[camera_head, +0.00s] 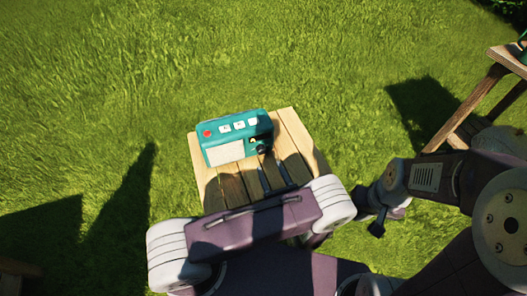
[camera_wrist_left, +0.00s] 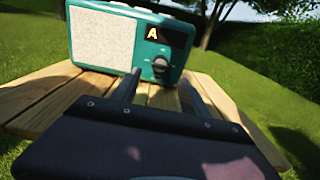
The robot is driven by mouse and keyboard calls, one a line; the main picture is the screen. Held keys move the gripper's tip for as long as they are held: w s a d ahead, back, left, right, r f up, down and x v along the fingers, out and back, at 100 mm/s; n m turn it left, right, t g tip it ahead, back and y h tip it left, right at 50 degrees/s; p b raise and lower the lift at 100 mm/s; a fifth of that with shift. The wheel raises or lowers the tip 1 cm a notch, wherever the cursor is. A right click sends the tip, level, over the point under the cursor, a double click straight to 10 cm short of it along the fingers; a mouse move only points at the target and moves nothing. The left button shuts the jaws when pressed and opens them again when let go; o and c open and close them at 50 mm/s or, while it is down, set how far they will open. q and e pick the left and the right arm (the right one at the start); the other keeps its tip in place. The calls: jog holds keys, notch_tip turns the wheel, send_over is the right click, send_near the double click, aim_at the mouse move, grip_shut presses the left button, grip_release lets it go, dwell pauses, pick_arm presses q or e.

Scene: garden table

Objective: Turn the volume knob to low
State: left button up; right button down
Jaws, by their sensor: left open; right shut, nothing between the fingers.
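A teal radio (camera_head: 235,138) stands on a slatted wooden table, with a pale speaker panel and a red button and white buttons on top. It fills the upper part of the left wrist view (camera_wrist_left: 102,40). Its dark round volume knob (camera_wrist_left: 160,65) is at the front's lower right, below a dark display with an orange "A". My left gripper (camera_wrist_left: 160,82) is open and empty. Its fingers point at the radio, one to each side of the knob in the picture; contact cannot be told. My right gripper (camera_head: 371,214) is shut and empty, off the table's right side.
The small wooden table (camera_head: 296,135) has bare slats right of the radio. Another wooden piece of furniture (camera_head: 483,100) stands at the upper right. Grass surrounds both. My arm hides the table's near edge in the head view.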

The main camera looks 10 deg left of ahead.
aim_at(262, 151)
pick_arm(q)
jog(key=b+x, duration=0.1)
jog(key=x, duration=0.6)
jog(key=shift+w, duration=0.1)
grip_shut()
jog(key=shift+r+m+p, duration=0.1)
jog(key=shift+m+p, duration=0.25)
jog(key=shift+m, duration=0.15)
